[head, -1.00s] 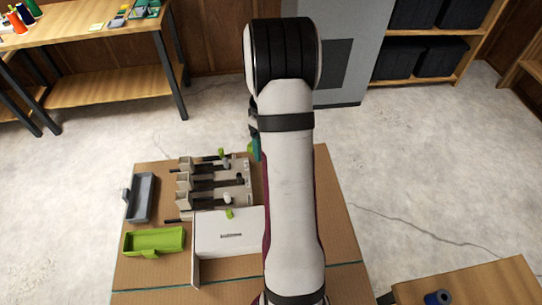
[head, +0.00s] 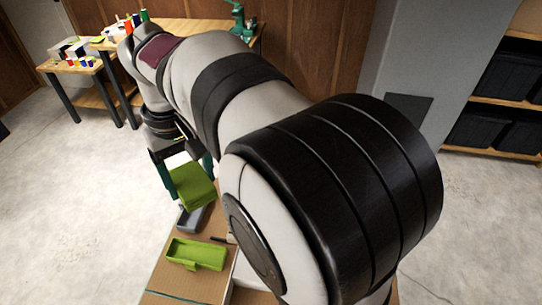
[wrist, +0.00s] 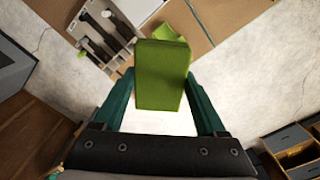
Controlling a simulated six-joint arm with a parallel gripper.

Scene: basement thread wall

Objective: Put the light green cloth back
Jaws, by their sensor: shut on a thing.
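The light green cloth (head: 193,184) looks like a thick folded block. My gripper (head: 190,178) is shut on it, with one teal finger on each side. The cloth is held in the air at the far left end of the table, above or just beyond the grey tray (head: 190,222). In the wrist view the cloth (wrist: 162,75) sits squarely between the two teal fingers of my gripper (wrist: 160,84). It hides part of what lies behind it.
A green open tray (head: 196,254) stands on the brown tabletop (head: 167,277), nearer than the grey one. My arm covers much of the table. The wrist view shows a pale fixture with black bars (wrist: 103,30). A workbench with thread spools (head: 70,62) stands far left; bare floor lies between.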

